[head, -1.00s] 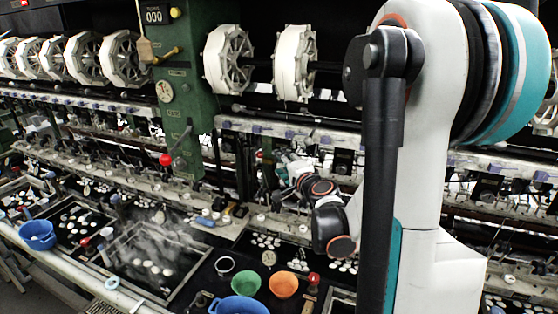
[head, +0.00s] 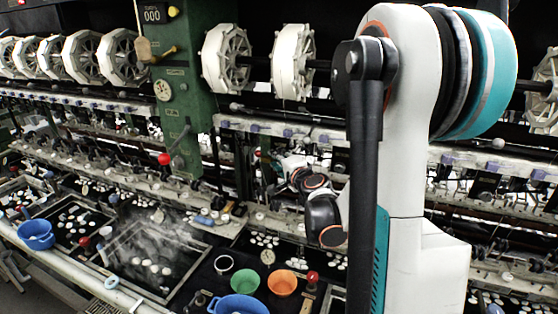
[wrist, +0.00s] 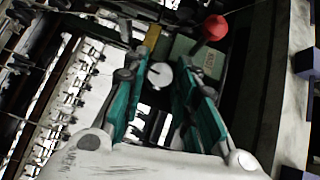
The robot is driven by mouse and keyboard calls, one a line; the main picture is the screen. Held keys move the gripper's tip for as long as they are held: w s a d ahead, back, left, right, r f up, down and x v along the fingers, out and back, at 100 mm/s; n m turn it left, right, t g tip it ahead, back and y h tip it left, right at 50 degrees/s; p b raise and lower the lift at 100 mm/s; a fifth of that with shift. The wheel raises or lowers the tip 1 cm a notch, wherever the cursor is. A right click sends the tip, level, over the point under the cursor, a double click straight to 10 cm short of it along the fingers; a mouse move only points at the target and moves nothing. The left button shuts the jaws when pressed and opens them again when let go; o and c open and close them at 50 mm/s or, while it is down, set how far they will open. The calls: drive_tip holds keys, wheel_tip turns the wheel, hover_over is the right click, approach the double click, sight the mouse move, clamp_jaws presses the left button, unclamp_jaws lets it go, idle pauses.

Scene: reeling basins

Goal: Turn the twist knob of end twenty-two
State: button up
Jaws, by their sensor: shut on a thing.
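My gripper (wrist: 156,92) shows in the wrist view with its two teal fingers on either side of a small white round piece with a dark mark. This piece, apparently the twist knob (wrist: 160,74), sits between the fingertips, and the jaws are shut on it. The exact contact is too small to see. A green plate (wrist: 198,60) with unreadable lettering lies just beyond the fingers. In the head view my wrist reaches in among the machine's ends, and my arm hides the jaws and the knob. No end number is readable.
A red ball (wrist: 215,28) stands close beyond the right finger. In the head view a green post (head: 184,100) carries a dial (head: 162,90) and a red-tipped lever (head: 165,159). Below are basins, a green bowl (head: 246,283), an orange bowl (head: 282,283) and a blue bowl (head: 238,304).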

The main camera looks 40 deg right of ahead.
idle(0.4)
drive_tip(key=o, duration=1.1)
drive_tip(key=v, duration=1.2)
drive_tip(key=shift+r, duration=0.2)
drive_tip(key=shift+a, duration=0.1)
